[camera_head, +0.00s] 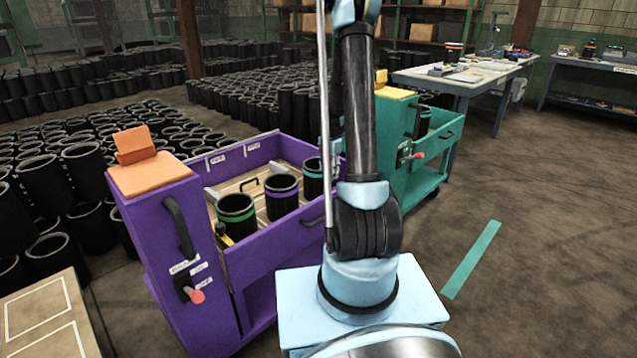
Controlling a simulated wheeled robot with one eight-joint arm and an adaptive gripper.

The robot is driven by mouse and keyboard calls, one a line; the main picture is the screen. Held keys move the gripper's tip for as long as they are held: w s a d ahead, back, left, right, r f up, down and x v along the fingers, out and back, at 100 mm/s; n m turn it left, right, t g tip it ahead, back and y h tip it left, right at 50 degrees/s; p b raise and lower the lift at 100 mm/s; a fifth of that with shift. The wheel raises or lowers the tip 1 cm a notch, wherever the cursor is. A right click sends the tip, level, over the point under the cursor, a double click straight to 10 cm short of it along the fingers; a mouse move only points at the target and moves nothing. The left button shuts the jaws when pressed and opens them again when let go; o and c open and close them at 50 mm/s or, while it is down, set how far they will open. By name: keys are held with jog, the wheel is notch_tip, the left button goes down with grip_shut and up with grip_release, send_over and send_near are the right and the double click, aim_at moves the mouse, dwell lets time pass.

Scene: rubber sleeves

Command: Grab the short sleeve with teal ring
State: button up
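A purple cart (270,245) stands left of my arm and holds three black sleeves upright in its open bin. The sleeve with a teal ring (313,180) is the farthest back of the three, near the bin's right wall. A sleeve with a purple ring (282,198) is in the middle. A sleeve with a green ring (236,217) is nearest. My arm rises through the middle of the view, just right of the cart. My gripper is not in the picture.
A teal cart (405,185) stands behind my arm. Many black sleeves (75,165) cover the floor at left and back. Workbenches (470,75) stand at the back right. The floor at right is open, with a teal strip (472,259).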

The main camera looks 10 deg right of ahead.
aim_at(328, 183)
jog(key=shift+a+f, duration=0.2)
jog(key=shift+f, duration=2.6)
grip_shut()
